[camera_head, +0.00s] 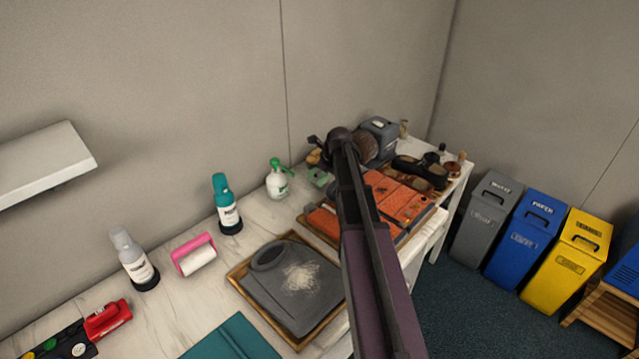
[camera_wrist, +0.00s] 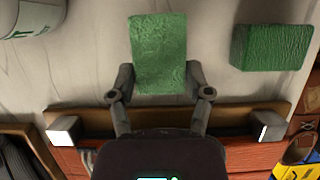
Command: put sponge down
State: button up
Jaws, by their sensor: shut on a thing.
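A green sponge (camera_wrist: 159,48) sits between the fingers of my gripper (camera_wrist: 161,82) in the wrist view, and the gripper is shut on it. The sponge is over the pale tabletop (camera_wrist: 95,62); I cannot tell whether it touches the surface. A second green block (camera_wrist: 270,47), much like the sponge, lies to the right, apart from the gripper. In the head view a small green block (camera_head: 320,177) shows beside the spray bottle; I cannot tell which of the two it is. My arm hides most of the gripper there.
The spray bottle (camera_head: 278,182) stands left of the sponge area. An orange-filled tray (camera_head: 325,232) lies in front, its wooden rim (camera_wrist: 215,113) close below the fingers. A grey machine (camera_head: 380,138) and dark shoes (camera_head: 422,172) crowd the right. Bare tabletop shows around the sponge.

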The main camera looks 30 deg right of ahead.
jog(key=shift+f+b, duration=0.4)
jog(key=shift+f, duration=0.3)
jog(key=shift+f, duration=0.1)
jog(key=o, duration=1)
jog(key=p+v, duration=0.3)
jog(key=shift+r, duration=0.3)
jog(key=p+v, duration=0.8)
jog(key=shift+s+r, duration=0.15)
jog(key=shift+r, duration=0.2)
